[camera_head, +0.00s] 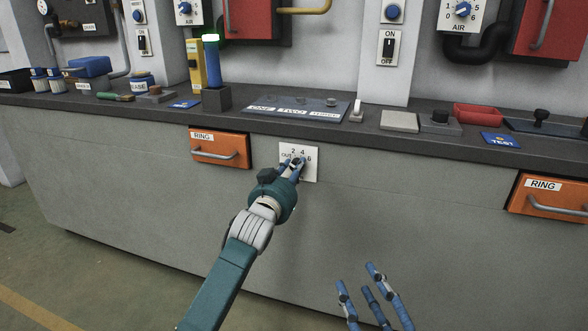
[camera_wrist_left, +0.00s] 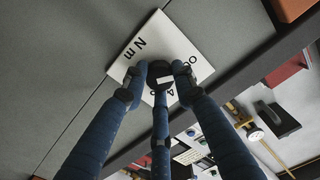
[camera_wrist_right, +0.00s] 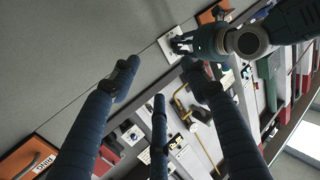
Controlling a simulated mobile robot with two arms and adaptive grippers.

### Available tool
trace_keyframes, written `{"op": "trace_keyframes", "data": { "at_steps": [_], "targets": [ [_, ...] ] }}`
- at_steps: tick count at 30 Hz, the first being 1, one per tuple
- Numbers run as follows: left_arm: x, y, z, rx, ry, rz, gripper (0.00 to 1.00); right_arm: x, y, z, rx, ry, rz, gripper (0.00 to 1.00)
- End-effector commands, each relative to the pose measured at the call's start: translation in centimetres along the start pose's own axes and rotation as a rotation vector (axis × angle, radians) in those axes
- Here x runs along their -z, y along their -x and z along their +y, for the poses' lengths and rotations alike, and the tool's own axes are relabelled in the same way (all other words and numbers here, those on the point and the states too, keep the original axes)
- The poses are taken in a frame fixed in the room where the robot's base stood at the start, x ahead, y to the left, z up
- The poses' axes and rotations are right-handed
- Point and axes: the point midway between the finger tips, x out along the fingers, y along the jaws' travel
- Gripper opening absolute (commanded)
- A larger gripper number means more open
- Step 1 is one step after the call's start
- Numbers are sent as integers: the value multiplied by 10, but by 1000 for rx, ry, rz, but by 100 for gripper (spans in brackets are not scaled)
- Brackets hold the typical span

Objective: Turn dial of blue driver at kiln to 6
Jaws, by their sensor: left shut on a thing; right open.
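A white dial plate (camera_head: 312,172) with printed figures 2, 4 and 6 is on the grey counter front; in the left wrist view (camera_wrist_left: 196,62) "Nm" is legible on it. My left gripper (camera_head: 297,163) is shut on the black dial knob (camera_wrist_left: 160,71) at the plate's middle. Its fingers cover part of the knob and figures, and I cannot read the setting. The blue driver (camera_head: 213,65), with a lit green top, stands upright in a dark block on the counter. My right gripper (camera_head: 372,284) is open and empty, low in front of the counter.
Orange RING drawers (camera_head: 220,148) flank the plate, the right one (camera_head: 548,196) further off. Above on the countertop are a labelled panel (camera_head: 290,106), a red tray (camera_head: 478,115) and a blue TEST card (camera_head: 500,140). The floor before the counter is clear.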

Motion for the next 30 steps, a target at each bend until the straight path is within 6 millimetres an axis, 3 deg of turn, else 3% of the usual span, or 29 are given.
{"op": "trace_keyframes", "data": {
  "at_steps": [5,14,21,30],
  "targets": [
    [7,0,0,0,-16,12,1,-9,1,2,-3,1,-43,46],
    [11,0,-1,1,-134,14,1,-79,27,11,-23,3,-373,46],
    [12,0,0,1,-298,16,1,-152,93,21,-48,-1,-773,46],
    [12,-1,2,2,-526,17,1,-198,198,28,-75,-14,-1207,46]
  ]
}}
